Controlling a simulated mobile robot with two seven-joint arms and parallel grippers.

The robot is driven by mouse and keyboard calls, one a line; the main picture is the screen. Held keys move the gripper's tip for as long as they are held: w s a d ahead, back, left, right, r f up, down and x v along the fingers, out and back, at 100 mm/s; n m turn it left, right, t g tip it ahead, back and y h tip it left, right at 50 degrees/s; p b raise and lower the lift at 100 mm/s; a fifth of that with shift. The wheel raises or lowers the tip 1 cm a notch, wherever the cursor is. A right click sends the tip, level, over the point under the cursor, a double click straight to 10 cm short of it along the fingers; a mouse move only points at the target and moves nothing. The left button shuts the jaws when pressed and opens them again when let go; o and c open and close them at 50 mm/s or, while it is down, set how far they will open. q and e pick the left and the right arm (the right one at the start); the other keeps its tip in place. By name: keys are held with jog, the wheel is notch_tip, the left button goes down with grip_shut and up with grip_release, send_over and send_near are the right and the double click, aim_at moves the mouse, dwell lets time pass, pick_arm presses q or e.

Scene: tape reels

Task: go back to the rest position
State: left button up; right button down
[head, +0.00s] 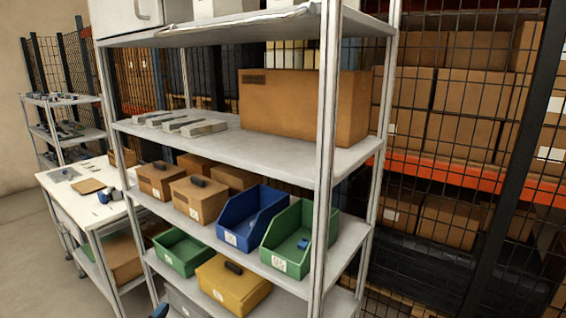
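Neither of my grippers shows clearly in the head view. A small dark blue shape (160,311) is cut off by the bottom edge, and I cannot tell what it is. The metal shelf rack (325,135) stands in front of me. A blue bin (240,232) and a green bin (279,258) stand side by side on its middle shelf, with a small blue item (303,243) in the green one.
A large cardboard box (290,105) and several grey bars (185,126) sit on the shelf above. A white table (75,200) is on the left, with bare floor (25,255) beyond. Wire mesh (450,150) closes off the right.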

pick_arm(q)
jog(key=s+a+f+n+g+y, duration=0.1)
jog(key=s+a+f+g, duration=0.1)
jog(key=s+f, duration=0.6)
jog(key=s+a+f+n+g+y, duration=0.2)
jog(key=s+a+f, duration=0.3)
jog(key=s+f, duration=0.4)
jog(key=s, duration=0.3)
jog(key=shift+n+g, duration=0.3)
